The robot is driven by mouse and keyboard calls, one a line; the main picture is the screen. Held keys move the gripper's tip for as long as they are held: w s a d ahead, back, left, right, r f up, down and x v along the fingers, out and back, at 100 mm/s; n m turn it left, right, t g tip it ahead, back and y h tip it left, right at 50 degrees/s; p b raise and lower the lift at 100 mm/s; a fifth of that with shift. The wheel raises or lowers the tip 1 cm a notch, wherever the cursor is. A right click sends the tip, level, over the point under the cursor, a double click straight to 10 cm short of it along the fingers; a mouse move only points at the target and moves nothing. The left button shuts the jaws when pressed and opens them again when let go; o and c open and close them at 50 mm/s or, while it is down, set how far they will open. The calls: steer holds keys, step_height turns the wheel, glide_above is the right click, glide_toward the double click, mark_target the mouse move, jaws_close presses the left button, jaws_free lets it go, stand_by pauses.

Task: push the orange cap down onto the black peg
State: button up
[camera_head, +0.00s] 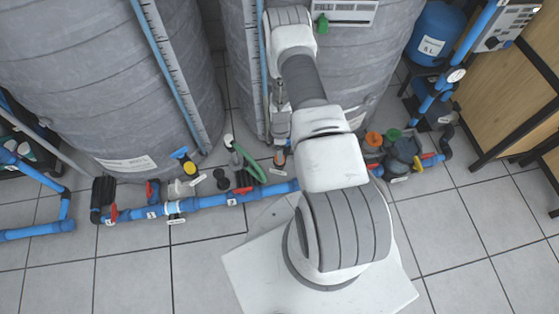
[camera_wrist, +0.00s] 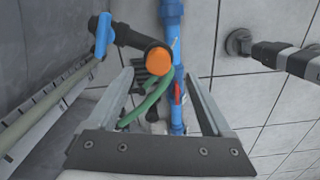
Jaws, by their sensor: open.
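The orange cap (camera_wrist: 158,61) shows as a round disc in the wrist view, at the end of a black fitting (camera_wrist: 131,39). I look at it nearly end-on, so the black peg under it is hidden and I cannot tell how far down it sits. My gripper (camera_wrist: 160,76) is open and empty, with one finger on each side of the cap in the picture. No contact with the cap shows. In the head view my gripper (camera_head: 281,140) points down beside the grey tank, and a small orange spot shows just below it.
A blue lever (camera_wrist: 103,36) rises left of the cap. A green hose (camera_wrist: 152,97) and a blue pipe (camera_wrist: 173,75) with a red handle (camera_wrist: 178,92) lie beyond the fingers. The grey tank (camera_head: 240,60) stands close by.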

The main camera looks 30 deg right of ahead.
steer(key=shift+f, duration=0.25)
steer(key=f+b, duration=0.1)
steer(key=f, duration=0.1)
steer(key=f+b, duration=0.1)
steer(key=f, duration=0.2)
steer(key=shift+w+a, duration=0.1)
steer(key=shift+w, duration=0.1)
jaws_close()
stand_by(0.5)
steer(key=shift+r, duration=0.1)
